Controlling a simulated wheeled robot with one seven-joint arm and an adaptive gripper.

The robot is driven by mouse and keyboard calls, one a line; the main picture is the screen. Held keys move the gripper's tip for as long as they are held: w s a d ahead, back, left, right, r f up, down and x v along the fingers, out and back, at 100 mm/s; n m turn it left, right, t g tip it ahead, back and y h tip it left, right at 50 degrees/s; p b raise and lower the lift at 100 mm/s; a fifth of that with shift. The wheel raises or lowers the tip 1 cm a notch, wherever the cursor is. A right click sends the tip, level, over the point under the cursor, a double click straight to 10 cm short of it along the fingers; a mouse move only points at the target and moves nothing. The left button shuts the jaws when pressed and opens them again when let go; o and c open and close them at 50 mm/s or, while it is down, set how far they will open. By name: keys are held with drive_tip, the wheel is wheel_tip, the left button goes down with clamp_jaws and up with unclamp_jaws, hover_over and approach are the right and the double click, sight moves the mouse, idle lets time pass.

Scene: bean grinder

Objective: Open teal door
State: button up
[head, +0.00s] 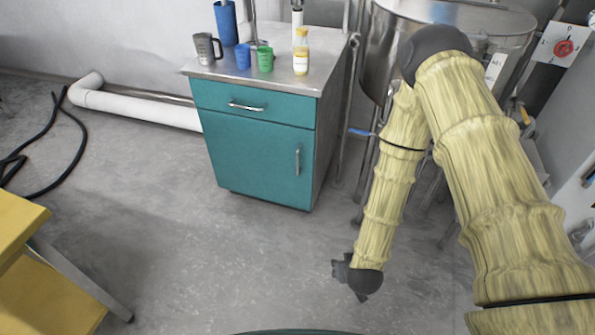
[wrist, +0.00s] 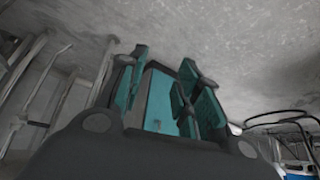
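The teal door (head: 250,165) is the lower front of a small cabinet at the picture's centre in the head view. It is shut, with a vertical metal handle (head: 297,160) near its right edge. My gripper (head: 350,277) hangs low over the floor, to the right and in front of the cabinet, clear of the handle. In the wrist view its fingers (wrist: 168,95) stand apart, with no held object visible.
A teal drawer (head: 250,104) with a horizontal handle is shut above the door. Cups and a bottle (head: 301,55) stand on the countertop. A large metal vessel (head: 385,45) stands to the right. A yellow table (head: 20,225) is at the left. Floor before the cabinet is clear.

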drive_tip(key=w+a+f+t+b, duration=0.1)
drive_tip(key=w+a+t+b, duration=0.2)
drive_tip(key=w, duration=0.4)
drive_tip(key=w+a+f+t+b, duration=0.1)
drive_tip(key=w+a+b, duration=0.2)
drive_tip(key=w+b, duration=0.3)
drive_tip(key=w+a+f+t+b, duration=0.2)
drive_tip(key=w+a+b, duration=0.15)
drive_tip(key=w, duration=0.35)
drive_tip(key=m+t+h+b, duration=0.25)
drive_tip(key=t+b, duration=0.35)
drive_tip(key=b, duration=0.9)
approach(297, 161)
drive_tip(key=shift+n+h, duration=0.25)
drive_tip(key=w+b, duration=0.1)
drive_tip(key=w, duration=0.2)
drive_tip(key=w+b, duration=0.1)
drive_tip(key=w, duration=0.2)
drive_tip(key=w+d+b, duration=0.1)
drive_tip(key=w, duration=0.2)
drive_tip(key=shift+w+b, duration=0.3)
drive_tip(key=shift+w, duration=0.1)
drive_tip(key=shift+w+r, duration=0.15)
drive_tip(key=shift+w, duration=0.3)
drive_tip(key=shift+d, duration=0.1)
clamp_jaws()
